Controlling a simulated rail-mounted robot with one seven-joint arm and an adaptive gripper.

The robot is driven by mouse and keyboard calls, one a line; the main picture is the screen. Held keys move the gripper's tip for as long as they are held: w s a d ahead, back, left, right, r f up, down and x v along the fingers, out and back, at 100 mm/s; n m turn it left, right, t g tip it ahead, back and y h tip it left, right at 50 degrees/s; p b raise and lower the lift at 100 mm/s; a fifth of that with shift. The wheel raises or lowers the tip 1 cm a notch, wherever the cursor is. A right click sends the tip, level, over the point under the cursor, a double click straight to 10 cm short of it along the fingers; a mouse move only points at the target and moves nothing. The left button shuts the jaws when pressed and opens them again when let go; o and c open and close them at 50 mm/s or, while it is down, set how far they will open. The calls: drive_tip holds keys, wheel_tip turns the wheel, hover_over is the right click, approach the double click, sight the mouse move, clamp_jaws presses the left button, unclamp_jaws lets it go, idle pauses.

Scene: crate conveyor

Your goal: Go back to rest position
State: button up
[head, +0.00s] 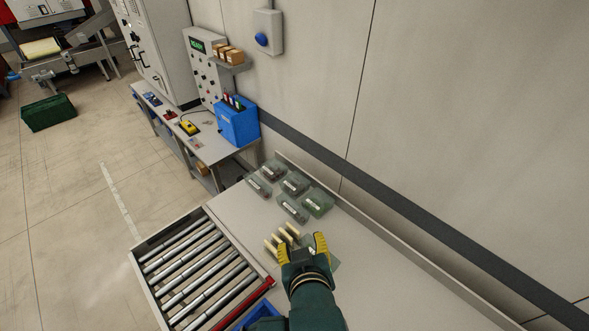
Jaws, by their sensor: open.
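My gripper (302,246), with yellow fingers on a dark green arm, is in the lower middle of the head view. Its fingers are spread apart and open. It is over the grey work surface (390,285), close to several small pale tan pegs (282,238) that show just beyond and left of it. A greenish clear piece shows partly behind the gripper; most of it is hidden. I cannot tell whether the fingers touch the pegs.
Several clear green boxes (318,203) stand beyond the gripper. A roller conveyor (195,270) lies to the left, with a red bar and a blue crate (240,319) at its near end. A wall runs along the right. The surface at lower right is clear.

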drive_tip(key=s+d+r+m+t, duration=0.1)
drive_tip(key=s+r+t, duration=0.2)
drive_tip(key=r, duration=0.7)
drive_tip(key=s+d+r+m+t+h, duration=0.1)
drive_tip(key=r+t, duration=0.3)
drive_tip(key=r, duration=0.6)
drive_tip(key=s+d+r+m+t, duration=0.2)
drive_tip(key=s+d+r+t, duration=0.1)
drive_tip(key=r, duration=0.7)
drive_tip(key=shift+s+d+r+t+h, duration=0.25)
drive_tip(key=shift+s+r+t+h, duration=0.15)
drive_tip(key=shift+s, duration=0.45)
